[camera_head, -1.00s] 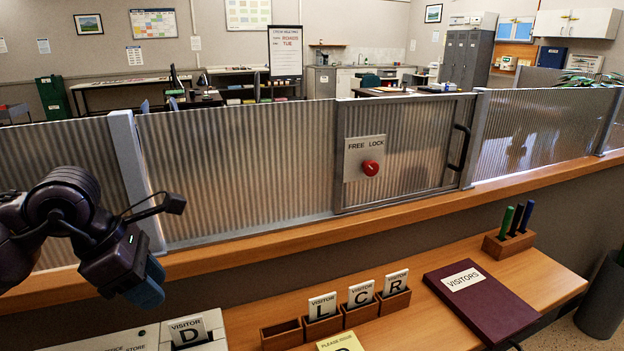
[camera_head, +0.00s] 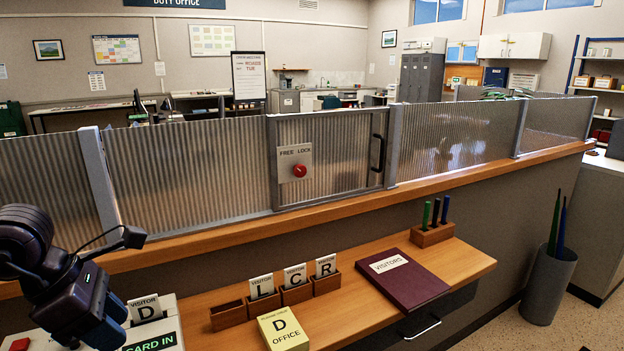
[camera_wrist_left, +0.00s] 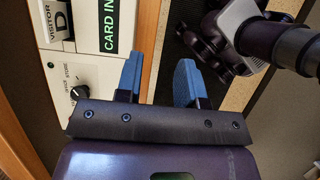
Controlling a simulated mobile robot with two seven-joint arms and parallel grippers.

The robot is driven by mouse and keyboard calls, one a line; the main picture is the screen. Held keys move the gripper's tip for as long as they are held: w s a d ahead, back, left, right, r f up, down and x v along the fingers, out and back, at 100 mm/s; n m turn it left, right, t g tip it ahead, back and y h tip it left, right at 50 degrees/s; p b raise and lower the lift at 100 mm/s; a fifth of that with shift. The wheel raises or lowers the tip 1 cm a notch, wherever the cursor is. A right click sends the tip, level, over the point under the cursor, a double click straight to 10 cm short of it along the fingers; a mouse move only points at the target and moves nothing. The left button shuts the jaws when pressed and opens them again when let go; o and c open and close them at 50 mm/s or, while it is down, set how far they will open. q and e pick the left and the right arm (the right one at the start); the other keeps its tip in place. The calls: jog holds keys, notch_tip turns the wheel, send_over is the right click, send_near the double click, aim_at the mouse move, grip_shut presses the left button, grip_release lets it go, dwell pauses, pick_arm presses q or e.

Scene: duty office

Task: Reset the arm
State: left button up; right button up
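My left gripper (camera_head: 112,338) hangs at the lower left of the head view, in front of the white card box (camera_head: 165,314). In the left wrist view my left gripper (camera_wrist_left: 158,82) has its two blue fingers apart with nothing between them. The box with its green-lettered CARD IN display (camera_head: 151,343) stands beside the fingers. A visitor card D (camera_head: 146,307) stands upright in the box. My right gripper is not seen in the head view. Dark links, apparently mine, show at the upper right of the wrist view, with no gripper I can make out.
A wooden counter (camera_head: 205,284) holds small card holders with L, C and R cards, a yellow card block (camera_head: 283,332), a maroon visitors book (camera_head: 403,280) and a pen block (camera_head: 432,237). A ribbed screen (camera_head: 190,178) with a red-knobbed lock (camera_head: 299,170) stands behind. A bin (camera_head: 547,288) stands right.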

pick_arm(q)
jog(key=d+r+n+t+h, duration=0.4)
jog(key=d+n+t+h, duration=0.3)
jog(key=d+n+h, duration=0.55)
jog(key=w+a+f+n+t+y, duration=0.1)
jog(key=a+f+n+t+y, duration=0.2)
jog(key=a+n+t+y, duration=0.6)
jog(key=w+a+f+n+t+y, duration=0.1)
jog(key=a+f+n+t+y, duration=0.15)
jog(key=n+y, duration=0.65)
jog(key=s+a+f+n+g+y, duration=0.1)
jog(key=s+a+f+n+g, duration=0.15)
jog(key=f+n, duration=0.25)
jog(key=s+a+f+n+g+y, duration=0.1)
jog(key=f+n+g, duration=0.2)
jog(key=f+n, duration=0.25)
jog(key=s+d+f+n+g+h, duration=0.1)
jog(key=s+d+f+n+g, duration=0.15)
jog(key=s+f+g, duration=0.45)
jog(key=s+d+f+n+g+h, duration=0.2)
jog(key=s+f+n+g, duration=0.25)
jog(key=s+f, duration=0.45)
jog(key=w+f+m+t, duration=0.1)
jog(key=w+f+t, duration=0.5)
jog(key=f+t, duration=0.1)
jog(key=shift+d+f, duration=0.2)
jog(key=shift+f, duration=0.45)
